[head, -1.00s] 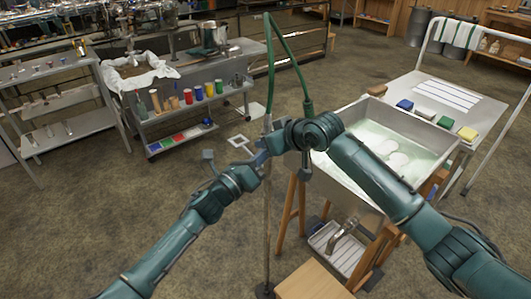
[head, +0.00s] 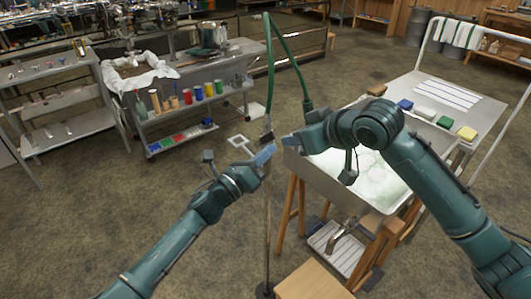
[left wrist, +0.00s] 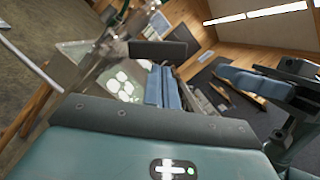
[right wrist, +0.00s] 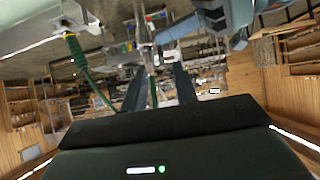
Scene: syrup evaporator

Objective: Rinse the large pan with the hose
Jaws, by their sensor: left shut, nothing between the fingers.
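The large pan (head: 320,178) is a metal basin on a wooden stand at the right of the head view. It holds pale, cloudy liquid with white patches. It also shows in the left wrist view (left wrist: 72,50). The green hose (head: 271,70) loops over a tall pole, its dark green end (head: 307,103) hanging behind my right wrist. The hose also shows in the right wrist view (right wrist: 82,62). My left gripper (head: 268,146) is shut and empty, beside the pole. My right gripper (head: 290,141) points left, close to my left one; its fingers look apart and empty.
A side table (head: 478,88) behind the pan carries several coloured sponges (head: 445,122). A faucet and drain tray (head: 337,246) are below the pan. A wooden block top (head: 312,283) is at the front. A cart (head: 185,110) with jars stands at the left back.

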